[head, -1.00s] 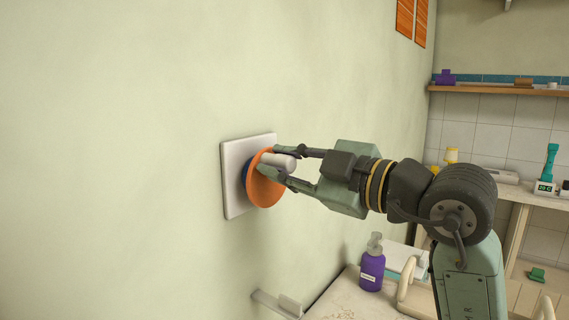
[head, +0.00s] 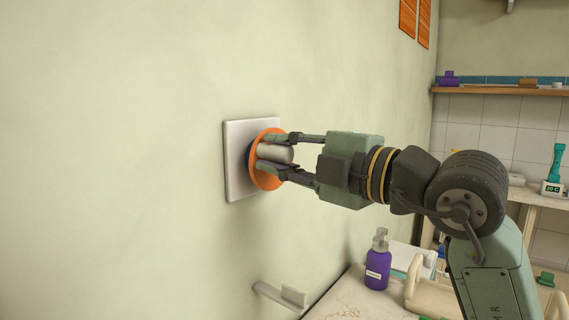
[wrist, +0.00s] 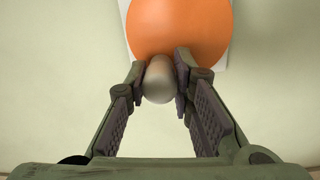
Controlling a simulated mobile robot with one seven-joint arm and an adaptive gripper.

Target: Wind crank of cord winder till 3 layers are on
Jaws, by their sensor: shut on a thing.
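The cord winder is on the wall: a pale square plate (head: 237,166) with an orange disc (head: 266,183) in front and a bit of blue behind it. A light grey cylindrical crank knob (head: 275,154) sticks out from the disc. My gripper (head: 280,156) is shut on the knob, one finger above and one below in the head view. In the wrist view the knob (wrist: 158,82) sits between both finger pads, with the orange disc (wrist: 180,28) beyond it. The cord and its layers are hidden behind the disc.
A purple pump bottle (head: 377,262) stands on the counter (head: 345,297) below my arm. A small wall bracket (head: 280,296) sticks out beneath the winder. A shelf (head: 500,91) runs along the far wall. The wall around the plate is bare.

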